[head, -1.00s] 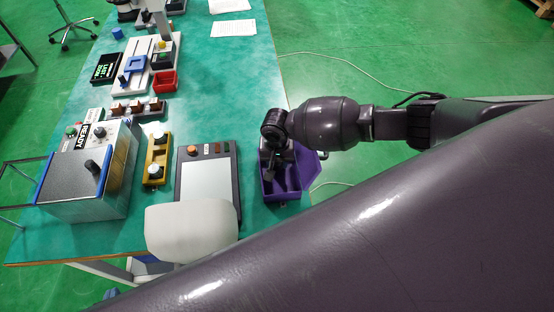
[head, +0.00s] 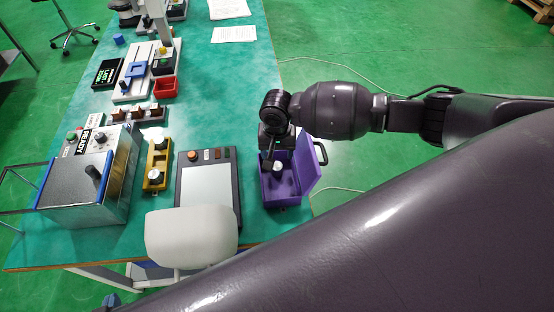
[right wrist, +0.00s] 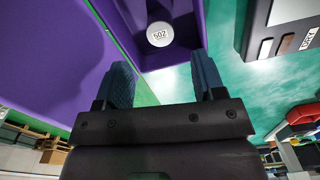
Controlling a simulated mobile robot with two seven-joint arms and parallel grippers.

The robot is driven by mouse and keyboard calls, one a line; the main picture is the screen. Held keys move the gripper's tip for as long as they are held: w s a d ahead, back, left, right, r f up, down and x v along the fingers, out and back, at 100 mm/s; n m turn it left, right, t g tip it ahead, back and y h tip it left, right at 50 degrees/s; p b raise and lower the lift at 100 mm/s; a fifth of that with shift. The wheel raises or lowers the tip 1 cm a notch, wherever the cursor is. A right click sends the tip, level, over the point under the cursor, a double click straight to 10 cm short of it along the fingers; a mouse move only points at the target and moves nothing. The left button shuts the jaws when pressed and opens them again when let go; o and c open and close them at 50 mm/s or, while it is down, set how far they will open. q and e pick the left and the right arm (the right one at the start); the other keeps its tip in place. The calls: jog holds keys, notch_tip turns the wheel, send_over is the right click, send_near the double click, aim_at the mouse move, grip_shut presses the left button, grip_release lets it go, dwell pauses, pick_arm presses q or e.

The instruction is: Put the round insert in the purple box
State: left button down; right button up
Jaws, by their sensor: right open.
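The purple box (head: 284,201) stands open at the table's right edge, its lid (head: 307,160) raised on the right side. A round insert (head: 277,168) with a pale top lies inside the box. In the right wrist view the insert (right wrist: 160,34) shows a white label reading 502, beyond the fingertips and apart from them. My right gripper (head: 269,152) is above the far end of the box. In the wrist view its two blue fingers (right wrist: 165,80) are apart with nothing between them. My left gripper is not in view.
A grey panel with a screen (head: 206,183) lies just left of the box. Left of it are a yellow holder (head: 157,161) with round pieces and a metal READY unit (head: 85,180). A red bin (head: 165,86) is further back. The table's middle beyond the panel is clear.

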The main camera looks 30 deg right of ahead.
aim_at(277, 165)
notch_tip(277, 165, up, 4)
jog(key=shift+r, duration=0.15)
dwell(0.6)
jog(key=s+a+n+t+y, duration=0.1)
jog(key=s+a+n+y, duration=0.1)
jog(key=s+a+n, duration=0.3)
jog(key=s+a+t+y, duration=0.1)
jog(key=s+a, duration=0.2)
jog(key=s, duration=0.4)
jog(key=s+d+r+t+h, duration=0.2)
jog(key=s+d+r+h, duration=0.15)
jog(key=s+d, duration=1.05)
jog(key=w+f+t+b, duration=0.1)
jog(key=w+f+t, duration=0.2)
jog(key=f, duration=0.3)
jog(key=w+f+n+t, duration=0.1)
jog(key=w+f+t, duration=0.3)
jog(key=f, duration=0.3)
jog(key=shift+w+a+t+b, duration=0.25)
jog(key=shift+w+t+b, duration=0.05)
jog(key=shift+w+b, duration=0.1)
